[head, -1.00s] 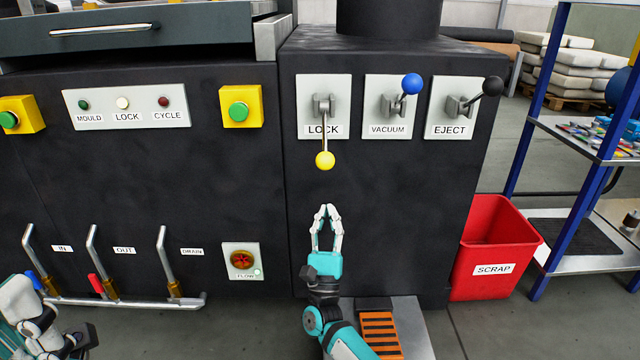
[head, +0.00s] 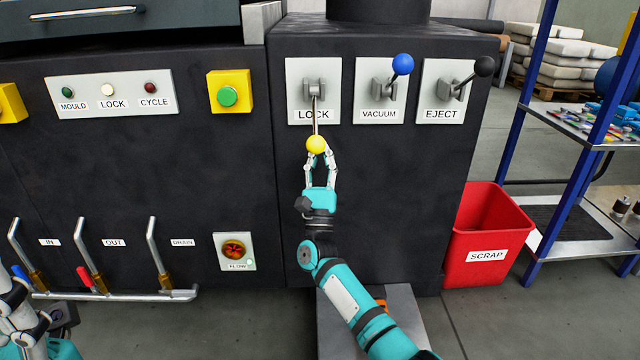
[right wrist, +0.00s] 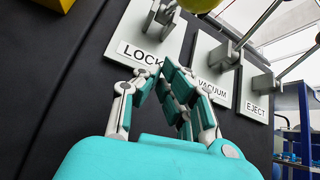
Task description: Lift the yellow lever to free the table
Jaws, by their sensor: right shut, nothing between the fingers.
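The yellow lever, a rod with a yellow ball (head: 316,144), hangs down from its bracket on the LOCK plate (head: 299,73). Part of the yellow ball also shows at the top edge of the right wrist view (right wrist: 200,4). My right gripper (head: 318,156) is just below the ball, its fingers pointing up at it. In the right wrist view the gripper's fingertips (right wrist: 167,70) are closed together with nothing between them, below the ball. I cannot tell whether they touch the ball. My left gripper (head: 18,300) is only partly in view at the lower left, its fingers unclear.
The blue VACUUM lever (head: 402,64) and black EJECT lever (head: 484,66) sit to the right of the yellow one. A FLOW knob (head: 234,249) is lower left. A red scrap bin (head: 488,235) and blue-framed shelf (head: 545,90) stand at the right.

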